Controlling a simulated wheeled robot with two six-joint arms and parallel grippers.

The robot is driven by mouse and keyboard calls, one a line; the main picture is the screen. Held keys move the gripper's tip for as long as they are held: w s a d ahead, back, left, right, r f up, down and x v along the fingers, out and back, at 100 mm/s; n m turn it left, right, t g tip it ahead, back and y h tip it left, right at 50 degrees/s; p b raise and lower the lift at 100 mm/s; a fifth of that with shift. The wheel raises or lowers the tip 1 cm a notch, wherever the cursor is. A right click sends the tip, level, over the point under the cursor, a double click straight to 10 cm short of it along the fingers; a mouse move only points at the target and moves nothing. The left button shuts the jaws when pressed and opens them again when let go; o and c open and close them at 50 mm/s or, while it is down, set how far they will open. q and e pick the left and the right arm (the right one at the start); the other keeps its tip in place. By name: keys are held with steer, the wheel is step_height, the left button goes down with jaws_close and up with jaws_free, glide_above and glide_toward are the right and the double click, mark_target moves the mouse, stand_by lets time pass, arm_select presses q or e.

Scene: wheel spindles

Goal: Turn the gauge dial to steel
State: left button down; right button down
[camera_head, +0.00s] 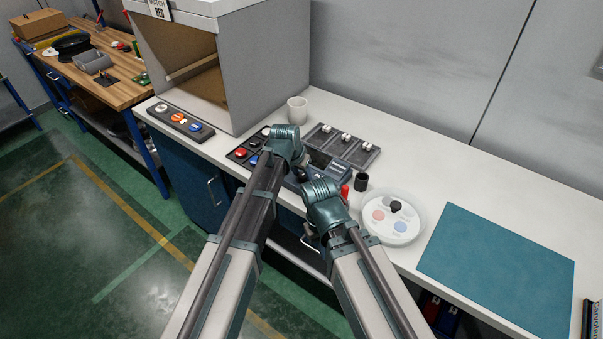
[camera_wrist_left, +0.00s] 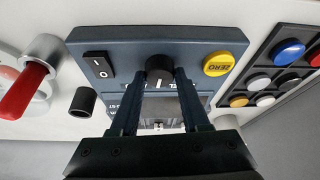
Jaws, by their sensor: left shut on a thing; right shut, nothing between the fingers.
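The gauge (camera_head: 333,169) is a dark blue-grey box on the white bench, partly hidden by my arms. In the left wrist view its face (camera_wrist_left: 121,45) shows the black round dial (camera_wrist_left: 160,68) with a white mark towards the picture's bottom. Lettering below the dial is mostly covered by my fingers, so I cannot read the setting. My left gripper (camera_head: 304,171) is shut on the dial, with one finger on each side (camera_wrist_left: 160,80). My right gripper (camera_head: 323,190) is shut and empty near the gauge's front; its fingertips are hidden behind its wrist.
The gauge also bears a black rocker switch (camera_wrist_left: 98,66) and a yellow ZERO button (camera_wrist_left: 217,64). A red handle (camera_wrist_left: 24,92) and a black cup (camera_head: 361,182) stand beside it. A compartment tray (camera_head: 369,158), white cup (camera_head: 297,110) and round dish (camera_head: 420,212) are close. The teal mat (camera_head: 500,268) is clear.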

arm_select(q)
steer(key=n, duration=0.2)
steer(key=n+y, duration=0.1)
steer(key=n, duration=0.1)
steer(key=shift+d+t+y, duration=0.15)
steer(key=shift+t+y, duration=0.15)
steer(key=shift+n+y, duration=0.6)
steer(key=shift+n, duration=1.2)
steer(key=shift+s, duration=0.1)
steer(key=shift+c, duration=1.9)
jaws_free()
steer(key=shift+r, duration=0.1)
